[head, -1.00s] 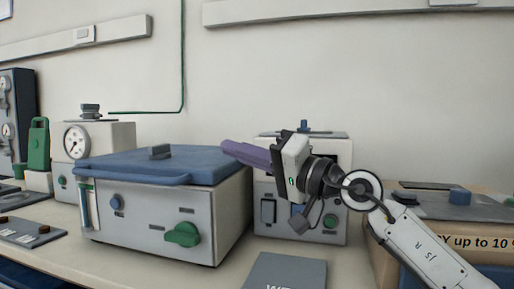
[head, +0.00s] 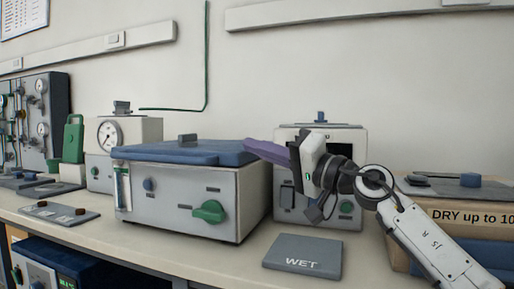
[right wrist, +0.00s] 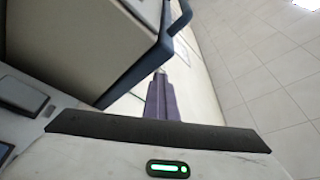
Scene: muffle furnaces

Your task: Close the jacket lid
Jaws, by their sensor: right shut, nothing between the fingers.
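The blue jacket lid (head: 195,152) lies flat on top of the grey box (head: 180,200) with the green knob, and I see no clear gap under it. My right gripper (head: 256,147) reaches in from the right, its purple fingers together and empty. In the head view the fingertips overlap the lid's right edge; I cannot tell whether they touch it. In the right wrist view the fingers (right wrist: 163,98) point along the box, close to the lid's blue edge (right wrist: 137,68). My left gripper is not in view.
A grey WET plate (head: 303,255) lies on the bench in front. A white unit (head: 352,150) stands behind my right gripper. A box marked DRY (head: 470,217) is at the right. A gauge unit (head: 140,130) stands behind left. The bench front is mostly clear.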

